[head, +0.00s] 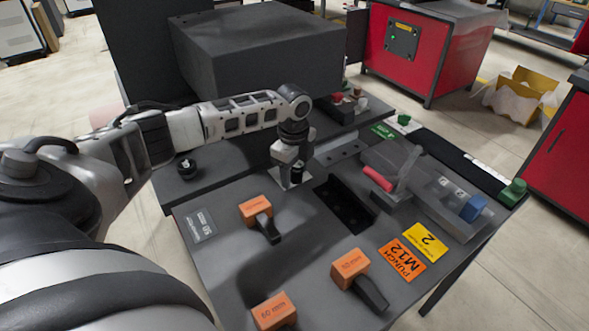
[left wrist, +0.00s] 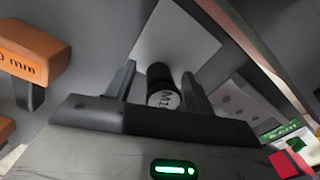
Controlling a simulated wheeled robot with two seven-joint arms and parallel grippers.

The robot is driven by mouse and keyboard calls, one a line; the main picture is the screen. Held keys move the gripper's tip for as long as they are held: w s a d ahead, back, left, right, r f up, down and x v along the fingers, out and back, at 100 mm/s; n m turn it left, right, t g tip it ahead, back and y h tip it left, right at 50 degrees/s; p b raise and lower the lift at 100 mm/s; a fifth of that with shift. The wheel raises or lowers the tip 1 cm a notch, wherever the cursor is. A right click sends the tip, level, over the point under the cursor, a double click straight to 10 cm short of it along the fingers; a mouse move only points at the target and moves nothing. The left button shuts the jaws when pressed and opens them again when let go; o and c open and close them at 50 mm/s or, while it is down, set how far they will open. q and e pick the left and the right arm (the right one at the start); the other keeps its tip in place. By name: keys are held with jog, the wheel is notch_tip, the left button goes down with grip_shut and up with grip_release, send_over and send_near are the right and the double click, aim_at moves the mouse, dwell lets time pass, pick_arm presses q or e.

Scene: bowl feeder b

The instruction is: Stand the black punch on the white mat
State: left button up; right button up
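The black punch (left wrist: 160,84) shows in the left wrist view as a short dark cylinder with a pale marked end facing the camera. It appears to stand upright on the white mat (left wrist: 178,38), near the mat's lower part in that view. In the head view the punch (head: 297,174) is a small dark shape below my left gripper (head: 292,158), and part of the mat (head: 286,183) shows beside it. In the left wrist view my left gripper's fingers (left wrist: 159,72) are on both sides of the punch, with gaps visible, so it looks open. My right gripper is not in view.
Orange-headed blocks marked in mm (head: 255,210) (head: 350,264) (head: 272,312) lie on the grey table. A clear tray with a blue item (head: 473,208) and yellow and orange labels (head: 402,260) lie further right.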

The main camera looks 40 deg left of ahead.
pick_arm(q)
jog(key=shift+r, duration=0.1)
notch_tip(320, 180, up, 12)
jog(key=shift+s, duration=0.2)
dwell(0.7)
